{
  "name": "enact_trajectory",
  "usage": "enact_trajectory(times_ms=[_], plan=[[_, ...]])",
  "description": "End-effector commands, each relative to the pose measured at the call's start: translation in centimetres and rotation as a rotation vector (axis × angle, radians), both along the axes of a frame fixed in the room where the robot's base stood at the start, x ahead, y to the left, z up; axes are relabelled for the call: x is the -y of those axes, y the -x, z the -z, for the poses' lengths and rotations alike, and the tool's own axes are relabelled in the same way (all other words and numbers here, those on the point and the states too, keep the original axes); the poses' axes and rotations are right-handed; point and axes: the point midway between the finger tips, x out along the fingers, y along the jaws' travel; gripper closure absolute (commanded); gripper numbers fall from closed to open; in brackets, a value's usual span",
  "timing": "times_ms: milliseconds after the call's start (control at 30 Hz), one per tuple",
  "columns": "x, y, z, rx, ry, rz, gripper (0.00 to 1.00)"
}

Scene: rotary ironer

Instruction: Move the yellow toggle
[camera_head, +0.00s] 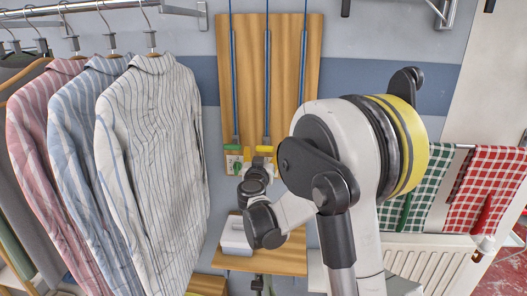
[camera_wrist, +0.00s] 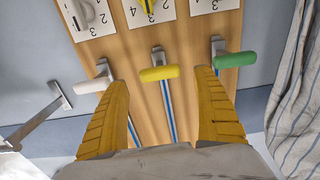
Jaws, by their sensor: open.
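The yellow toggle (camera_wrist: 158,73) is a short rounded bar on a metal bracket, the middle one of three on a wooden board (camera_wrist: 185,36). It also shows in the head view (camera_head: 265,149), just above my wrist. My gripper (camera_wrist: 162,80) is open, with one yellow finger on each side of the yellow toggle in the wrist picture. Gaps show between the toggle and both fingers. How far the fingertips are from the board is hard to tell. My gripper's fingers are mostly hidden in the head view.
A green toggle (camera_wrist: 234,59) and a white toggle (camera_wrist: 92,85) flank the yellow one, close to the fingertips. Numbered cards (camera_wrist: 198,6) sit on the board beside them. Striped shirts (camera_head: 158,130) hang left of my arm. Checked towels (camera_head: 486,185) hang at the right.

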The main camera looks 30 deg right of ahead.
Motion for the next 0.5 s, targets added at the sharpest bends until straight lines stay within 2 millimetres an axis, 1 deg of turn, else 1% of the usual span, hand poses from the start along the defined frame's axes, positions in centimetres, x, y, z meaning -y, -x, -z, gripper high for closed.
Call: enact_trajectory(times_ms=[33,100,200,300,500], plan=[[0.6,-0.8,0.2,0.000,0.000,0.001,0.21],[1.2,-1.6,0.2,0.000,0.000,0.001,0.21],[1.7,-2.5,0.1,0.000,0.000,0.001,0.21],[2.0,-3.0,0.1,0.000,0.000,0.000,0.21],[2.1,-3.1,0.0,0.000,0.000,0.000,0.21]])
